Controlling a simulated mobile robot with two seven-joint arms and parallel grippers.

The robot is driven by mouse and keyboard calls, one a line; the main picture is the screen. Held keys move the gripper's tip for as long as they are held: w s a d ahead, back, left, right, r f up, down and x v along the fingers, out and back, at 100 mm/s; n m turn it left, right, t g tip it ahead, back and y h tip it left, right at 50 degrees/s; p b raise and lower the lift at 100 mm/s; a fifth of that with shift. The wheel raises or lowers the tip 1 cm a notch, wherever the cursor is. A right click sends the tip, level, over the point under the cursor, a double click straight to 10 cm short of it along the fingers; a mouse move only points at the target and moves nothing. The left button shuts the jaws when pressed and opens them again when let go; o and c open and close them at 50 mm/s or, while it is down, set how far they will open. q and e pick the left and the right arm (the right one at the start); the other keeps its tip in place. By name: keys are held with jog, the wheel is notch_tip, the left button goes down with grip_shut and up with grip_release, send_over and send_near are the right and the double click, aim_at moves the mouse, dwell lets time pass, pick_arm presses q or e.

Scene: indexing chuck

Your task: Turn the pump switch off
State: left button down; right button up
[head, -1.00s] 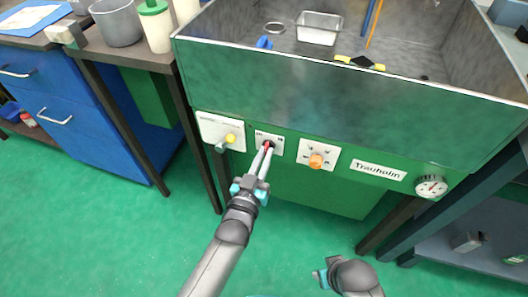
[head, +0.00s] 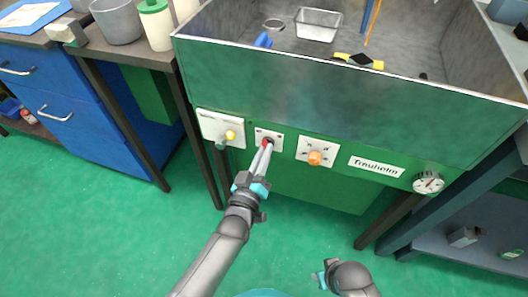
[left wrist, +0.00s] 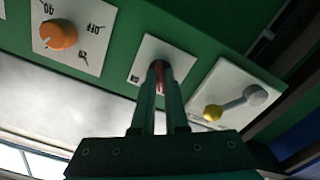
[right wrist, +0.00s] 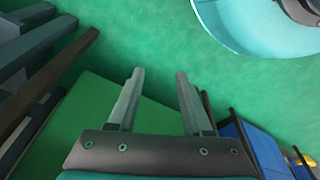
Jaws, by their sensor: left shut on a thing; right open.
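The pump switch, a red knob (head: 266,142) on a small white plate (head: 276,136), sits on the green front panel below the metal tank. My left gripper (head: 265,148) is at this plate with its fingers shut on the red knob. In the left wrist view the red knob (left wrist: 160,84) shows between the two fingers, which cover most of it. The labels by the knob are too small to read. My right gripper (right wrist: 155,78) is open and empty over the floor, away from the panel. In the head view only part of the right wrist shows at the bottom.
Left of the switch is a white plate with a yellow-tipped lever (head: 230,135). Right of it are an orange knob (head: 315,157), a "Trauholm" label (head: 376,166) and a round gauge (head: 428,182). The tank (head: 330,85) overhangs above. The floor in front is clear.

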pick_arm(q)
jog(key=c, duration=0.9)
grip_release()
jog(key=shift+c, duration=0.2)
jog(key=shift+s, duration=0.15)
jog(key=p+v, duration=0.4)
jog(key=v, duration=1.1)
pick_arm(e)
jog(key=s+d+f, duration=0.4)
jog(key=f, duration=0.2)
jog(key=shift+s+f, duration=0.35)
jog(key=shift+s, duration=0.05)
pick_arm(q)
jog(key=shift+a, duration=0.1)
pick_arm(e)
jog(key=shift+d, duration=0.1)
